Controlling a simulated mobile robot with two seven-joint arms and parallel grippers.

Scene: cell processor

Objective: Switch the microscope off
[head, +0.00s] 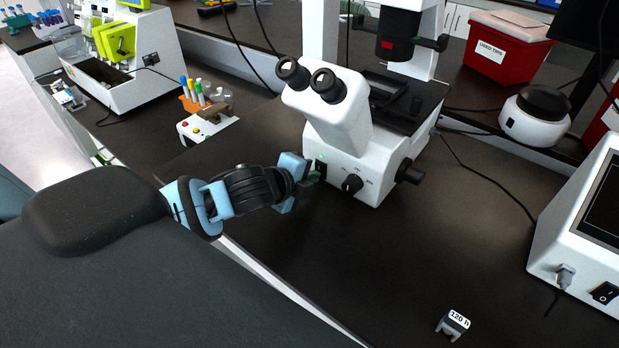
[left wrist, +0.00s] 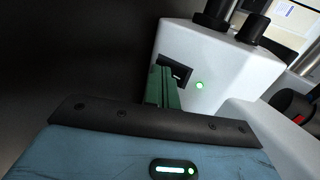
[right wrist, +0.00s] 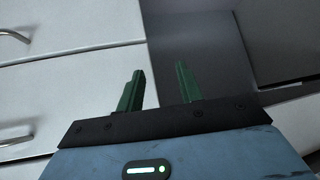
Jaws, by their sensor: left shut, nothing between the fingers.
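The white microscope (head: 338,135) stands on the dark bench, with two black eyepieces and a black knob on its front. A black rocker switch (head: 321,169) is at the left of its front face; in the left wrist view the switch (left wrist: 178,72) is partly hidden by the fingers. A small green light (left wrist: 199,86) beside it is lit. My left gripper (head: 314,176) is shut and empty, its green fingertips at the switch; I cannot tell whether they touch it. My right gripper (right wrist: 157,82) is open and empty in front of pale drawers.
A tube rack (head: 203,97) stands left of the microscope. A red bin (head: 507,48), a round black-topped device (head: 535,113) and a white box with a screen (head: 585,235) are at the right. A small "120 h" holder (head: 453,325) lies near the front. The bench's middle front is clear.

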